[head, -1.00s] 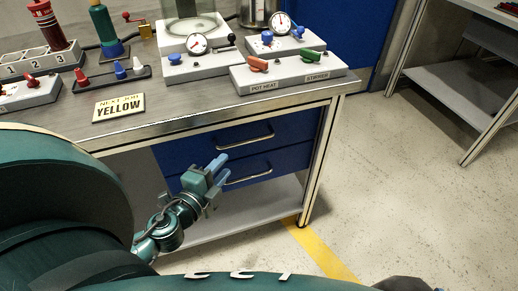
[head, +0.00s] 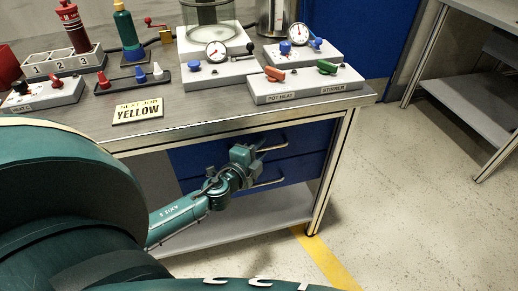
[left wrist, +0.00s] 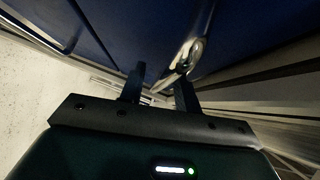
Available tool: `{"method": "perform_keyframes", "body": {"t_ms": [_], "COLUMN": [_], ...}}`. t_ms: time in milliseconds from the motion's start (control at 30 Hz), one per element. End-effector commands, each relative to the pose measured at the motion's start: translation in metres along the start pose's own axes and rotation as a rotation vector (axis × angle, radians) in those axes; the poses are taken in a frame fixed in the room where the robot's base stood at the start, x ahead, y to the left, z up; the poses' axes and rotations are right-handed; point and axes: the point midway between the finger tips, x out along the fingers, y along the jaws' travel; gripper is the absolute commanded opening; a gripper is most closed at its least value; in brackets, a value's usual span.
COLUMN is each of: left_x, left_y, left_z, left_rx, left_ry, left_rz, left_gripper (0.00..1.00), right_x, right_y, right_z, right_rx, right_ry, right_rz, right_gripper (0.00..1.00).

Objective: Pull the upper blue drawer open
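The upper blue drawer (head: 308,137) sits under the workbench and looks shut. Its silver handle (head: 278,145) is partly hidden behind my left gripper (head: 257,151), which is right at it in the head view. In the left wrist view my left gripper (left wrist: 160,84) has its two dark fingers apart. A shiny handle (left wrist: 189,54) shows at the fingertips, close to the right finger. I cannot tell whether a finger touches it. My right gripper is in neither view.
The lower blue drawer (head: 308,168) and its handle (head: 272,182) are just below. A bench leg (head: 333,175) stands to the right. Open floor (head: 410,190) lies beyond.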

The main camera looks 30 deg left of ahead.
Motion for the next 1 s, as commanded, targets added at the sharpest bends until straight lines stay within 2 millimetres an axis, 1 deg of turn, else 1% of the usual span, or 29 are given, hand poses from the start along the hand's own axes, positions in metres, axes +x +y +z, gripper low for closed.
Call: {"method": "perform_keyframes", "body": {"t_ms": [133, 167, 533, 1000], "left_x": [-0.0001, -0.0001, -0.0003, -0.0004], "left_y": [0.0000, 0.0000, 0.0000, 0.0002], "left_z": [0.0000, 0.0000, 0.0000, 0.0000], "left_rx": [0.000, 0.000, 0.000, -0.001], "left_ry": [0.000, 0.000, 0.000, 0.000], "left_rz": [0.000, 0.000, 0.000, 0.000], "left_gripper": [0.32, 0.31, 0.01, 0.00], "right_x": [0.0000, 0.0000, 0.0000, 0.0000], "right_y": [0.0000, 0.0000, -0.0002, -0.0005], "right_z": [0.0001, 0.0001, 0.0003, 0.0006], "right_rx": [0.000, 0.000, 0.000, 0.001], "right_ry": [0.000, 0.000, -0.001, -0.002], "right_rz": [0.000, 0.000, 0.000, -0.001], "right_gripper": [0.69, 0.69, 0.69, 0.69]}}
